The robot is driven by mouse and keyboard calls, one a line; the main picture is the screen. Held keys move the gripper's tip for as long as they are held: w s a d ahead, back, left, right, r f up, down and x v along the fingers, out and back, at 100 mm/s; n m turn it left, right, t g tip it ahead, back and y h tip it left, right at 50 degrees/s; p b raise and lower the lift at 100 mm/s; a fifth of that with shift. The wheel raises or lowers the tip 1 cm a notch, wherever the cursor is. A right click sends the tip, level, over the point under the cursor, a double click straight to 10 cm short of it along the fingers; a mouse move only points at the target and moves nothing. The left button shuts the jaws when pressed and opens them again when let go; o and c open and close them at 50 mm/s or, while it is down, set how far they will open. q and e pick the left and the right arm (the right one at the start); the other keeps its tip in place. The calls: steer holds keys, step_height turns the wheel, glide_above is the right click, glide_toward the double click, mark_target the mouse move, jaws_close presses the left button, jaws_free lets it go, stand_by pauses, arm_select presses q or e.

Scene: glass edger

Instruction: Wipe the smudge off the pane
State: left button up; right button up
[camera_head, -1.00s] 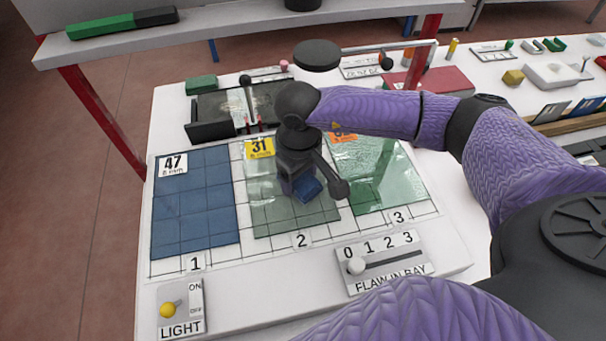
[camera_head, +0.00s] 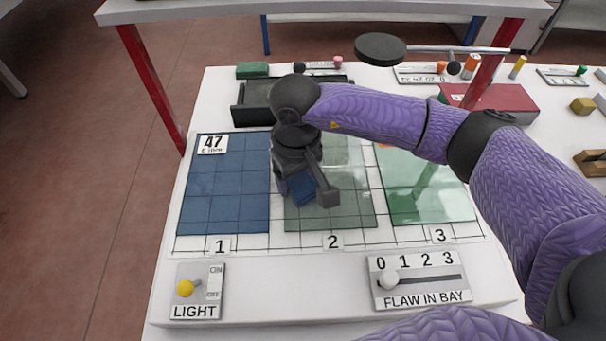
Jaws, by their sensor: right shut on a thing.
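Three panes lie on the gridded white table: a blue one (camera_head: 225,190) in bay 1, a pale green one (camera_head: 345,205) in bay 2 and a greener one (camera_head: 440,200) in bay 3. My right gripper (camera_head: 302,182) points down over the left part of the bay 2 pane. It is shut on a small blue cloth or pad (camera_head: 303,191), which appears to be at the pane's surface; contact is unclear. My right arm hides the pane's upper left part. I cannot make out a smudge. My left gripper is out of view.
A light switch (camera_head: 187,288) and a flaw-in-bay slider (camera_head: 390,280), its knob at 0, sit at the front edge. A dark tray (camera_head: 252,105), a green block (camera_head: 252,70) and a red case (camera_head: 505,100) stand behind the panes. A red-legged shelf (camera_head: 330,8) spans the back.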

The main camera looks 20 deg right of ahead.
step_height(320, 180, up, 6)
steer(key=p, duration=0.3)
steer(key=shift+p, duration=0.35)
steer(key=shift+r, duration=0.1)
step_height(320, 180, up, 3)
steer(key=shift+w+f+p, duration=0.1)
steer(key=shift+p, duration=0.5)
